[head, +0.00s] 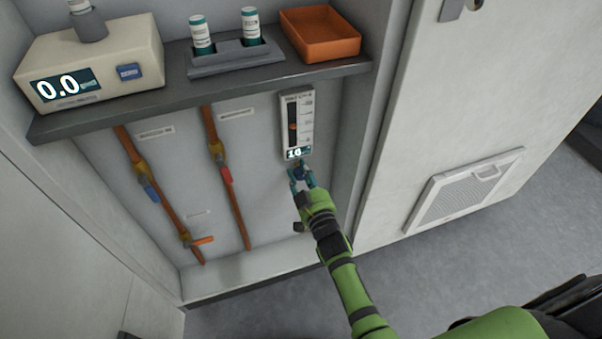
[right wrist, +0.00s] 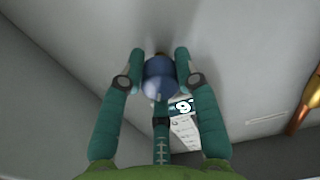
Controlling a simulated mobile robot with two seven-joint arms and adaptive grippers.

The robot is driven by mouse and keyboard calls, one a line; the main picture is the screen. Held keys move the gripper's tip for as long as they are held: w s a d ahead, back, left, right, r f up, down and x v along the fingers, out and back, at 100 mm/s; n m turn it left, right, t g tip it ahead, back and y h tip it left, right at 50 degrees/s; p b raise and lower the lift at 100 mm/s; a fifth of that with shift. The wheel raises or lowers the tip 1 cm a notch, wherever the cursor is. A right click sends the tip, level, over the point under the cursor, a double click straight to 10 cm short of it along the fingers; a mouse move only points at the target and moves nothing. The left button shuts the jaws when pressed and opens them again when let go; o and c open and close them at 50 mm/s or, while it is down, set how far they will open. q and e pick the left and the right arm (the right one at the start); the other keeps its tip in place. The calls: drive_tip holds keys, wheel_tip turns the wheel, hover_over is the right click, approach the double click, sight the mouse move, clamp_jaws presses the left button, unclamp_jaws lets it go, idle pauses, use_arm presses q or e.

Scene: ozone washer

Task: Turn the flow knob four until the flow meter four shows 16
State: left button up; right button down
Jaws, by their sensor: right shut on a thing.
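The flow meter (head: 297,124) is a white vertical gauge with a dark tube and a red-orange float on the cabinet's back wall. Its small display (head: 295,153) shows what looks like 16. In the right wrist view the display (right wrist: 181,106) is upside down and partly hidden, with one digit visible. The blue flow knob (right wrist: 158,78) sits just below the meter. In the head view the gripper hides most of the knob. My left gripper is out of view.
A shelf (head: 190,92) above holds a scale (head: 110,65) reading 0.0, a vial rack (head: 237,58) and an orange tray (head: 320,34). Two copper pipes with valves (head: 226,175) run left of the meter. A cabinet door (head: 440,120) stands open at right.

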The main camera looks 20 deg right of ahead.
drive_tip(key=c, duration=0.9)
unclamp_jaws()
drive_tip(key=shift+f, duration=0.2)
drive_tip(key=shift+r, duration=0.1)
drive_tip(key=s, duration=1.2)
drive_tip(key=shift+d, duration=0.2)
